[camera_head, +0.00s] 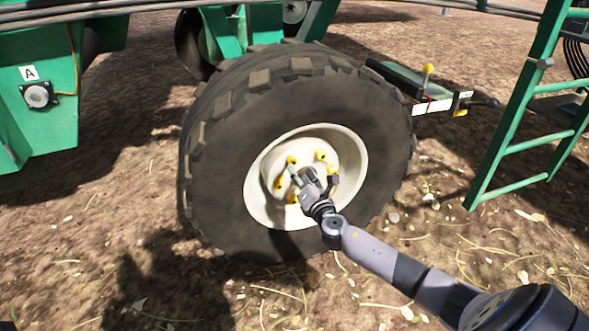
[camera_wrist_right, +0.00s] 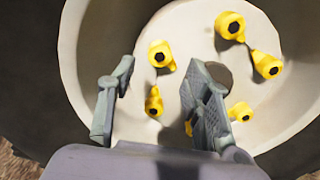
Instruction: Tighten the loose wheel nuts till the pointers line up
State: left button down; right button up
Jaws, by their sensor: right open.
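A big black tyre (camera_head: 225,165) carries a cream rim (camera_head: 262,205) with a ring of nuts wearing yellow pointers. In the right wrist view the upper pointer (camera_wrist_right: 230,25) and the right pointer (camera_wrist_right: 267,65) have tips facing each other. The upper left pointer (camera_wrist_right: 161,54) tips down-right; the lower left pointer (camera_wrist_right: 154,102) tips upward, towards it but not clearly in line. Another pointer (camera_wrist_right: 240,112) sits beside the right finger, and one more is mostly hidden behind that finger. My right gripper (camera_head: 315,175) is open before the hub, its fingers (camera_wrist_right: 160,80) either side of the lower left pointer. My left gripper is out of view.
A green ladder (camera_head: 515,148) stands at the right. A green machine panel marked A (camera_head: 50,120) is at the left. A yellow-knobbed lever (camera_head: 428,69) stands behind the wheel's right side. The straw-strewn ground (camera_head: 110,225) in front is open.

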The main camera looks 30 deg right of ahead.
aim_at(294, 164)
jog(key=b+x, duration=0.1)
jog(key=x, duration=0.4)
jog(key=shift+w, duration=0.4)
grip_shut()
